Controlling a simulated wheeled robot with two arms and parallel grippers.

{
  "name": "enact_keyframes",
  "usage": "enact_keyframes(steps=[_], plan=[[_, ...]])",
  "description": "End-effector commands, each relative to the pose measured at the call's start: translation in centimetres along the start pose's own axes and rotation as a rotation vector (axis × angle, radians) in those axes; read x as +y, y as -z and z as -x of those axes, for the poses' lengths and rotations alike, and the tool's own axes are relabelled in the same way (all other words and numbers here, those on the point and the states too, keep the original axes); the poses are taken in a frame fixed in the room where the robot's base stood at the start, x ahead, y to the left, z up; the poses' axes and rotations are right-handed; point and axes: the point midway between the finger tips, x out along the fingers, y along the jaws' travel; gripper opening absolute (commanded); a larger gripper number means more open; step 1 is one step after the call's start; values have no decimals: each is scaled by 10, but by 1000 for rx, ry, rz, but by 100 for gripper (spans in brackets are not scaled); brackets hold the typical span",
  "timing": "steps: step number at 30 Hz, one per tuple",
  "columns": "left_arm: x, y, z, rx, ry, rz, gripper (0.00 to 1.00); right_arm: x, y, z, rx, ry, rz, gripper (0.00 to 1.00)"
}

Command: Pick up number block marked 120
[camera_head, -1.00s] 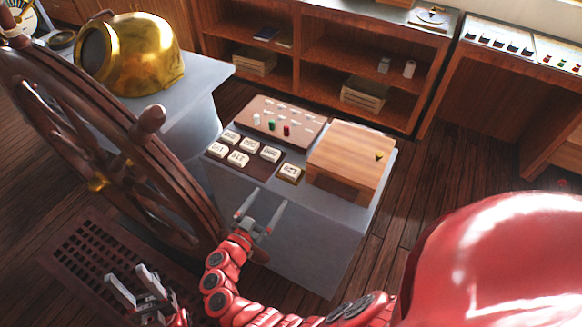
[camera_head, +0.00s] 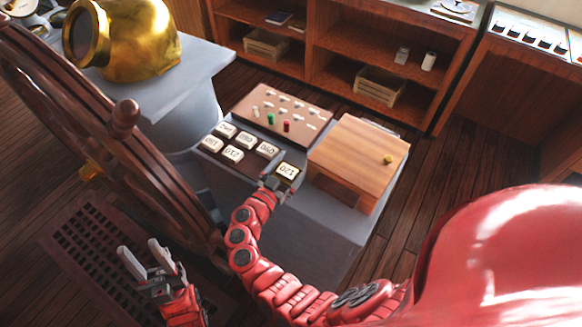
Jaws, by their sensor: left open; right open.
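The number block that reads 120 (camera_head: 287,171) lies at the near right end of the group of blocks, beside the wooden box. My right gripper (camera_head: 279,181) is open at the near side of this block, its fingers low and close around or beside it; I cannot tell whether they touch it. Several other white number blocks (camera_head: 233,153) lie in two rows on a dark tray (camera_head: 222,165) to the left. My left gripper (camera_head: 141,248) is open and empty, low at the left, above the floor grating.
A wooden box (camera_head: 355,150) with a brass knob stands right of the block. A brown peg board (camera_head: 280,108) with coloured pegs lies behind. The ship's wheel (camera_head: 125,113) rises at the left. The grey pedestal's front top (camera_head: 320,215) is clear.

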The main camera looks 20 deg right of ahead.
Motion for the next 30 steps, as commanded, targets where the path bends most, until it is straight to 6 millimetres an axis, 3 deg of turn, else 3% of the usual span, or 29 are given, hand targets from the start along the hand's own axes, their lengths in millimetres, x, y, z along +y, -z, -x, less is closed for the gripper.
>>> enact_keyframes(steps=[8,21,30], plan=[[0,0,2,0,0,0,46,1,-1,-3,-2,-1,0,100],[0,0,2,0,0,0,46,1,-1,-3,-2,0,1,19],[0,0,2,0,0,0,46,1,1,-3,-2,1,0,16]])
